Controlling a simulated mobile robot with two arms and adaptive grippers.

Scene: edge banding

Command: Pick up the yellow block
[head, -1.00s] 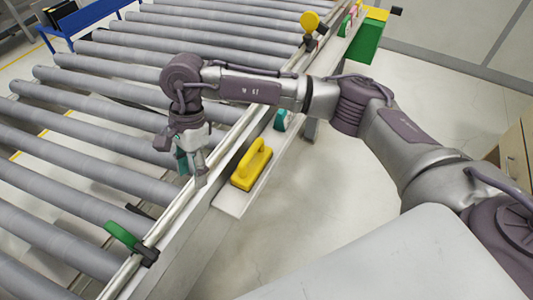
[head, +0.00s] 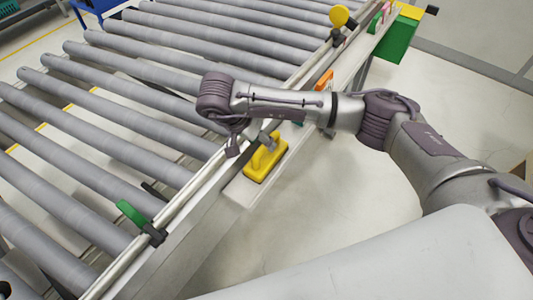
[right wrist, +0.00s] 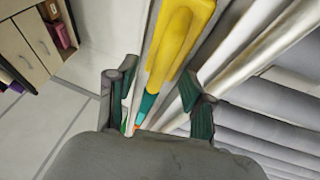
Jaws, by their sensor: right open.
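The yellow block (head: 260,172), a flat base with a raised handle, sits on the pale ledge beside the roller conveyor in the head view. In the right wrist view the yellow block (right wrist: 178,45) runs lengthwise between the two fingers, toward the top. My right gripper (head: 251,146) is open at the block's upper end, partly hidden behind its own wrist. In the right wrist view its dark green-padded fingers (right wrist: 152,92) stand apart on either side of the block's line, with no clear contact. My left gripper is not in view.
An orange block (head: 324,80) and a teal piece (right wrist: 146,106) lie farther along the same ledge (head: 238,192). A green clamp (head: 131,213) and a round yellow knob (head: 339,16) are mounted on the conveyor rail. A green box (head: 396,40) stands at the far end.

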